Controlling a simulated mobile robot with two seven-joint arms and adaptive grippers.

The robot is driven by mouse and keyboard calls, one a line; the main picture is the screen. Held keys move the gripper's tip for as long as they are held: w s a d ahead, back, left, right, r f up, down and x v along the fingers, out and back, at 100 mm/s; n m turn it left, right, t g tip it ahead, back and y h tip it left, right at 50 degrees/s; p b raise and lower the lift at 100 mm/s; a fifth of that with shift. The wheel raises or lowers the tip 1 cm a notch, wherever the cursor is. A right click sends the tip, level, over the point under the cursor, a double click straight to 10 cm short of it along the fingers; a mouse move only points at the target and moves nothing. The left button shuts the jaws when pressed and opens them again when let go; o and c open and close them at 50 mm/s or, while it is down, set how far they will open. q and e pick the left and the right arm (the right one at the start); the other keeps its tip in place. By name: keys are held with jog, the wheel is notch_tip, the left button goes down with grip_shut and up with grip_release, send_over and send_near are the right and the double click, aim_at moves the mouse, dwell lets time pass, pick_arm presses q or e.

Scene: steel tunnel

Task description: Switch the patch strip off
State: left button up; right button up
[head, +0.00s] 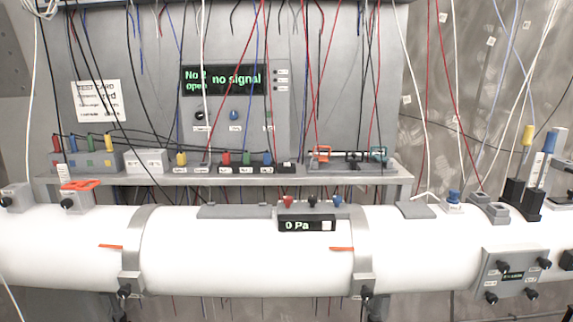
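What looks like the patch strip (215,169) is a long, low grey bar on the shelf, below the display panel. Yellow (181,158), red (226,157), green (246,158) and blue (267,158) plugs stand along it, with small white labels on its front. At its right end is a small black part (285,164) that may be its switch; its position is too small to tell. Black leads run to the strip from the left. Neither of my grippers is in view.
The shelf (400,183) also bears a grey box with coloured plugs (85,161), a white box (146,161) and a rack with orange and teal clips (350,157). The panel display (222,79) reads "no signal". A white pipe (200,250) crosses in front; many wires hang above.

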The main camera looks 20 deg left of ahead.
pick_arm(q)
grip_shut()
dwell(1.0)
